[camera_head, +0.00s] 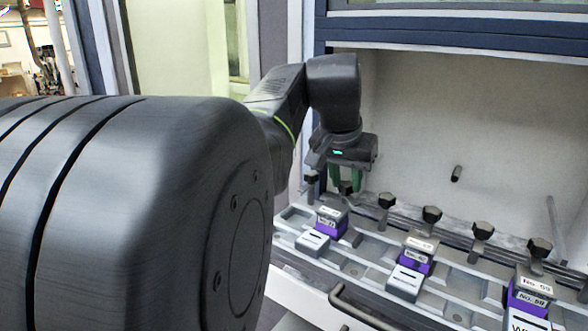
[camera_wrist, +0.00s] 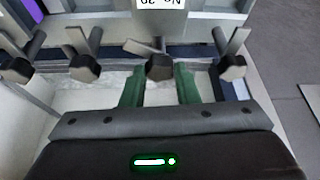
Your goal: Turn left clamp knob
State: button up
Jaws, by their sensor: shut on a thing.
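Several black clamp knobs stand in a row along the back of the fixture. My gripper (camera_head: 346,184) reaches down at the left end of the row, its green fingers around the second knob from the left (camera_head: 346,188). In the wrist view, my gripper (camera_wrist: 160,76) has one finger on each side of this dark faceted knob (camera_wrist: 159,67) and is shut on it. The leftmost knob (camera_head: 311,177) is just left of the fingers; it shows on the right in the wrist view (camera_wrist: 232,67). The knob's turn angle is hard to tell.
Labelled purple-and-grey blocks sit in front of the knobs: left (camera_head: 331,221), middle (camera_head: 418,255) and right (camera_head: 530,290). A dark handle (camera_head: 355,312) runs along the fixture's front. Neighbouring knobs (camera_wrist: 84,68) stand close beside the fingers. A pale wall (camera_head: 440,120) rises behind.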

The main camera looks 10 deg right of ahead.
jog(key=n+y+p, duration=0.1)
jog(key=n, duration=0.2)
jog(key=n+t+y+p, duration=0.1)
jog(key=n, duration=0.1)
jog(key=shift+s+d+n+p, duration=0.1)
jog(key=shift+d+n+p, duration=0.1)
jog(key=shift+n+p, duration=0.2)
dwell(0.4)
jog(key=o, duration=1)
jog(key=v, duration=1.4)
jog(key=shift+d, duration=0.1)
jog(key=shift+f, duration=0.1)
jog(key=x, duration=1.3)
jog(key=shift+f, duration=0.35)
